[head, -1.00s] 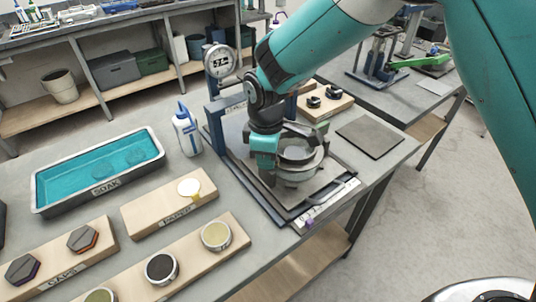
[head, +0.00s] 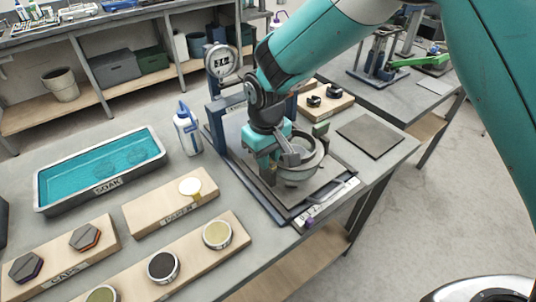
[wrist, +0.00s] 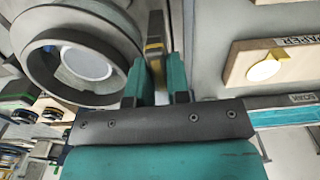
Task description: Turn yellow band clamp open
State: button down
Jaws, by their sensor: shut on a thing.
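A round grey vessel with a thick ring (head: 303,172) stands on the dark base plate. In the wrist view its ring (wrist: 45,75) surrounds a pale round opening. The yellow band clamp (wrist: 154,52) shows in the wrist view as a dark upright lever with a yellow band, beside the ring. My gripper (wrist: 158,80) has its teal fingers on either side of this lever and is shut on it. In the head view my gripper (head: 284,152) is at the left side of the ring, and its fingers hide most of the lever.
A green-topped part (head: 321,128) stands behind the ring and a purple one (head: 310,222) at the plate's front. A gauge (head: 222,61) on a blue post and a white bottle (head: 187,130) stand left of my arm. A flat dark plate (head: 370,138) lies to the right.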

jog(key=shift+w+r, duration=0.1)
jog(key=shift+w, duration=0.05)
dwell(0.4)
jog(key=c, duration=1.4)
grip_release()
jog(key=shift+d, duration=0.1)
jog(key=shift+o, duration=0.2)
notch_tip(320, 180, up, 17)
jog(key=b, duration=0.2)
jog(key=shift+r, duration=0.2)
jog(key=s+d+y, duration=0.2)
jog(key=s+d, duration=0.4)
jog(key=s, duration=0.5)
jog(key=s+d+y, duration=0.2)
jog(key=s+d, duration=0.5)
jog(key=s, duration=0.4)
jog(key=shift+s+f, duration=0.15)
jog(key=shift+s, duration=0.1)
